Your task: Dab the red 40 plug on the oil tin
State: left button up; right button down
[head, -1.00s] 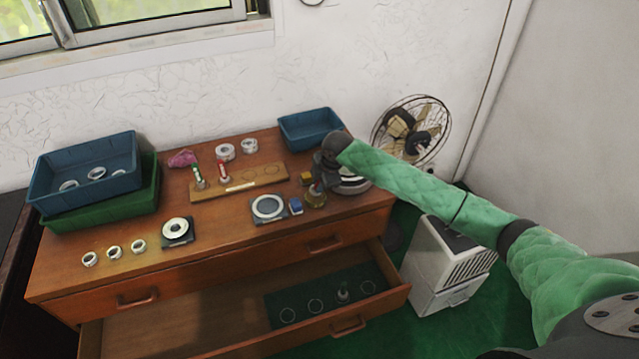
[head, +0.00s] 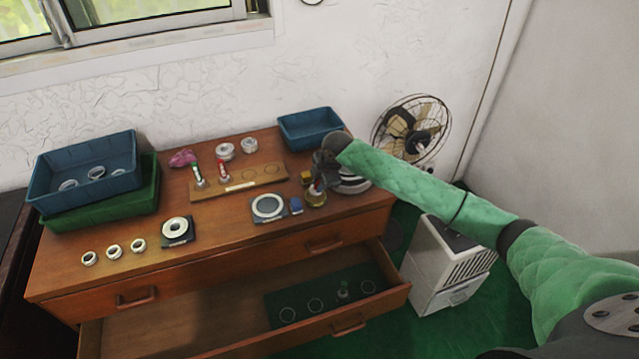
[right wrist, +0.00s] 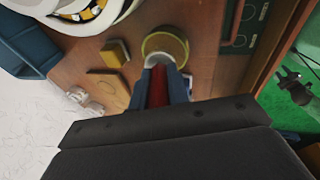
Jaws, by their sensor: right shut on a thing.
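My right gripper (head: 320,180) is over the right part of the dresser top. It is shut on a red-handled plug (right wrist: 157,86), which points down at the oil tin. The number on the plug cannot be read. The oil tin (head: 316,200) is a small round brass-coloured tin; it also shows in the right wrist view (right wrist: 168,44), directly at the plug's pale end. I cannot tell whether the plug's end touches the inside of the tin. Another red-topped plug (head: 223,171) and a green-topped plug (head: 198,177) stand in the wooden rack (head: 250,181). My left gripper is not in view.
A small yellow block (head: 306,177) and a blue block (head: 296,206) are close to the tin. A dark plate with a ring (head: 268,207) lies to its left. A blue bin (head: 311,129) stands behind. The lower drawer (head: 190,325) is open. A fan (head: 412,131) stands at right.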

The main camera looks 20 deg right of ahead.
jog(key=shift+f, duration=0.6)
dwell(0.7)
dwell(1.6)
jog(key=shift+f, duration=0.1)
dwell(0.3)
jog(key=shift+r+p, duration=3.05)
jog(key=shift+r, duration=0.55)
